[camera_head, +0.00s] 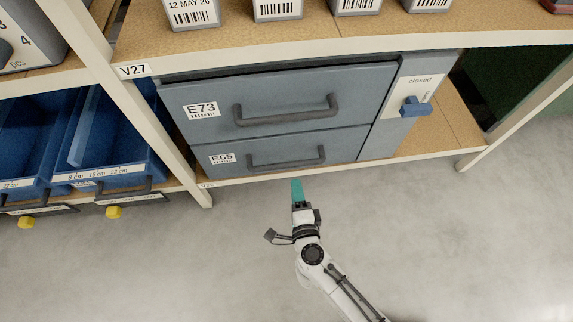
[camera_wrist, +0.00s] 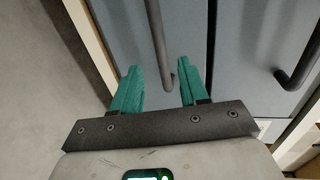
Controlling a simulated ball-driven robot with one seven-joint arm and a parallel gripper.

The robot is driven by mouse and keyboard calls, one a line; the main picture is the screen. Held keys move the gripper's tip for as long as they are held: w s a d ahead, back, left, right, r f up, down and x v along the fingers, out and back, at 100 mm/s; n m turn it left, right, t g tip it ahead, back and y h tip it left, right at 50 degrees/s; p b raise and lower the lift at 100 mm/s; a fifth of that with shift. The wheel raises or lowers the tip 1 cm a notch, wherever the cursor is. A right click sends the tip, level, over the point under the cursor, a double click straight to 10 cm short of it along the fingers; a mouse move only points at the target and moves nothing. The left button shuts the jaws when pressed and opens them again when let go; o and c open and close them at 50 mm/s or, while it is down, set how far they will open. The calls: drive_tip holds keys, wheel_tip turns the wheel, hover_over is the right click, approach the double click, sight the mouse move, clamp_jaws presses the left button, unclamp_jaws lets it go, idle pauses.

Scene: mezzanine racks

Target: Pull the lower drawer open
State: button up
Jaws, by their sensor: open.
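The lower drawer (camera_head: 250,158) is a grey-blue front labelled E65, shut in the cabinet. Its dark bar handle (camera_head: 287,161) runs across the front. My gripper (camera_head: 297,186) has teal fingers and is just below and in front of this drawer in the head view. In the wrist view my gripper (camera_wrist: 160,90) is open, with one finger on each side of the picture line of the lower handle (camera_wrist: 157,40). The handle's end shows between the fingertips; how far ahead of them it lies is hard to tell. The fingers hold nothing.
The upper drawer (camera_head: 355,83), labelled E73, is shut above, with its own handle (camera_head: 285,112). A panel marked "closed" carries a blue latch (camera_head: 415,107) at the right. Blue bins (camera_head: 110,145) stand left of a rack post (camera_head: 150,130). The grey floor in front is clear.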

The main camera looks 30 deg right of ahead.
sight(291, 165)
drive_tip(key=b+x, duration=0.2)
drive_tip(key=x, duration=0.8)
drive_tip(key=shift+w+d+f+b, duration=0.15)
drive_tip(key=shift+w+b, duration=0.15)
drive_tip(key=shift+w, duration=0.05)
drive_tip(key=shift+c, duration=0.2)
clamp_jaws()
